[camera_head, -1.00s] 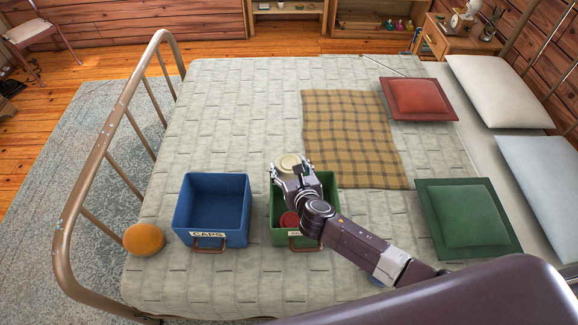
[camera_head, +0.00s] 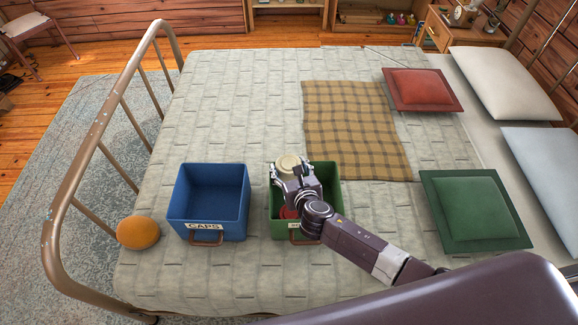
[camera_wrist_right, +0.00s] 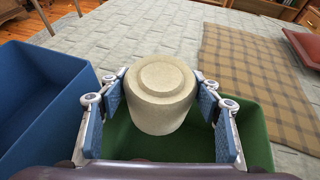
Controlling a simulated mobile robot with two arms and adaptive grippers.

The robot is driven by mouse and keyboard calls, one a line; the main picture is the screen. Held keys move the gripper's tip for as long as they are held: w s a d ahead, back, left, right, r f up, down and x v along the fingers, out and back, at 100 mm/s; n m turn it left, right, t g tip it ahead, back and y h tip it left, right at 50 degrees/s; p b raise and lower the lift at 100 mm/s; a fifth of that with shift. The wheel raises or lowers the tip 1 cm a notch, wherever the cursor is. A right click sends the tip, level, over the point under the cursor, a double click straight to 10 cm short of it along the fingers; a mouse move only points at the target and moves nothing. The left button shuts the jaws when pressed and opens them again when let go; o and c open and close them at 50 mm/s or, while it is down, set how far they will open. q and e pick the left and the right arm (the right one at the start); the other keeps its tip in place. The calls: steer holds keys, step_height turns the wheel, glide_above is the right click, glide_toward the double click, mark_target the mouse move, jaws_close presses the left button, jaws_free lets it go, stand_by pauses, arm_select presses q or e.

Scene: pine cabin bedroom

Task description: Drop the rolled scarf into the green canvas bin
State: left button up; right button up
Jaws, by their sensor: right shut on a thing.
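The rolled scarf (camera_head: 288,162) is a cream cylinder with a round, ringed end facing up. My right gripper (camera_head: 290,170) is shut on it, with a blue-padded finger on each side in the right wrist view (camera_wrist_right: 165,100). The green canvas bin (camera_head: 335,190) stands on the bed, with a handle and a partly hidden label at its front. The scarf is over the bin's far part and looks above its rim. My gripper and arm hide much of the bin's inside. My left gripper is not in view.
A blue bin (camera_head: 208,210) labelled CAPS stands empty to the left. An orange round cushion (camera_head: 138,232) lies near the metal bed frame. A red item (camera_head: 289,212) shows inside the green bin. A plaid blanket (camera_head: 355,130) and cushions lie beyond and right.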

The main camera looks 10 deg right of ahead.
steer(key=o, duration=1.3)
steer(key=v, duration=1.2)
steer(key=shift+f, duration=0.1)
